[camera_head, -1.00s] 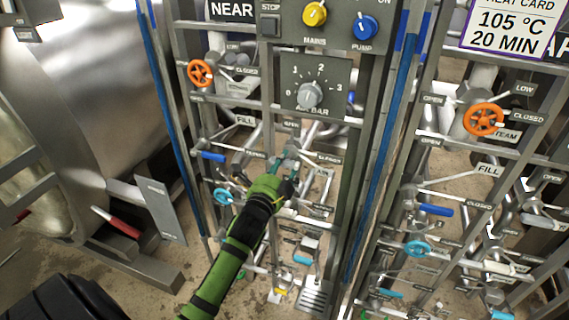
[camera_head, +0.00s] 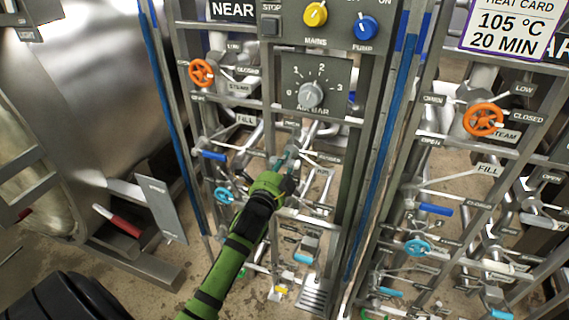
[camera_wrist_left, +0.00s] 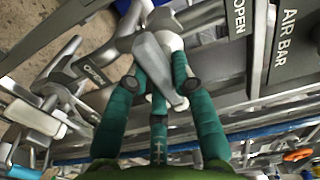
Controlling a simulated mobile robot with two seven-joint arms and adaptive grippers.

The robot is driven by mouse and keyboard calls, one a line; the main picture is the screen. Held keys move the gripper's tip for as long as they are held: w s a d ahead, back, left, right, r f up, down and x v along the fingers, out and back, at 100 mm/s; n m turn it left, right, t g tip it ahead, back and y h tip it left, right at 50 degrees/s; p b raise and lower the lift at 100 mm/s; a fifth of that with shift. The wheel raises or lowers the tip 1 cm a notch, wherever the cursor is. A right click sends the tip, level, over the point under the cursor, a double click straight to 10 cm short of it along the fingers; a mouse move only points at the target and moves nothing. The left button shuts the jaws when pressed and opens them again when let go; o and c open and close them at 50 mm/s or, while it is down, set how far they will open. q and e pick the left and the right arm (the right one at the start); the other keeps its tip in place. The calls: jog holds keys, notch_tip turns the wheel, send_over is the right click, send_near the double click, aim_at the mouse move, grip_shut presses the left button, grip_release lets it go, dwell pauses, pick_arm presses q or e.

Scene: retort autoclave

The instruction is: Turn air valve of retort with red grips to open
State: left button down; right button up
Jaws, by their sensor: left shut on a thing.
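My left gripper (camera_head: 284,161) is at the pipework below the AIR BAR dial in the panel marked NEAR. In the left wrist view its teal fingers (camera_wrist_left: 160,85) are shut on a pale grey lever (camera_wrist_left: 155,62), one finger on each side. The lever's rounded end shows between them. The lever's base is partly hidden by the fingers. A red grip (camera_head: 117,222) shows on the steel retort (camera_head: 100,90) at the left. My right gripper is not in view.
Above are the AIR BAR dial (camera_head: 310,95) and the yellow MAINS knob (camera_head: 315,14). An orange handwheel (camera_head: 201,73) and a blue lever (camera_head: 213,156) are left of my gripper. A steel upright stands at the right, with a second valve panel beyond it.

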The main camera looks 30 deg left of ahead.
pick_arm(q)
jog(key=n+p, duration=0.2)
jog(key=n, duration=0.1)
jog(key=shift+d+r+n, duration=0.1)
jog(key=shift+r+n, duration=0.05)
jog(key=shift+n, duration=0.25)
jog(key=n+p, duration=0.2)
jog(key=n, duration=0.3)
jog(key=shift+d+r, duration=0.1)
jog(key=n+p, duration=0.2)
jog(key=n, duration=0.2)
jog(key=shift+n, duration=0.4)
jog(key=shift+w+r+n+p, duration=0.1)
jog(key=shift+n+p, duration=0.5)
jog(key=shift+n, duration=1.2)
jog(key=c, duration=1)
grip_release()
jog(key=shift+c, duration=0.2)
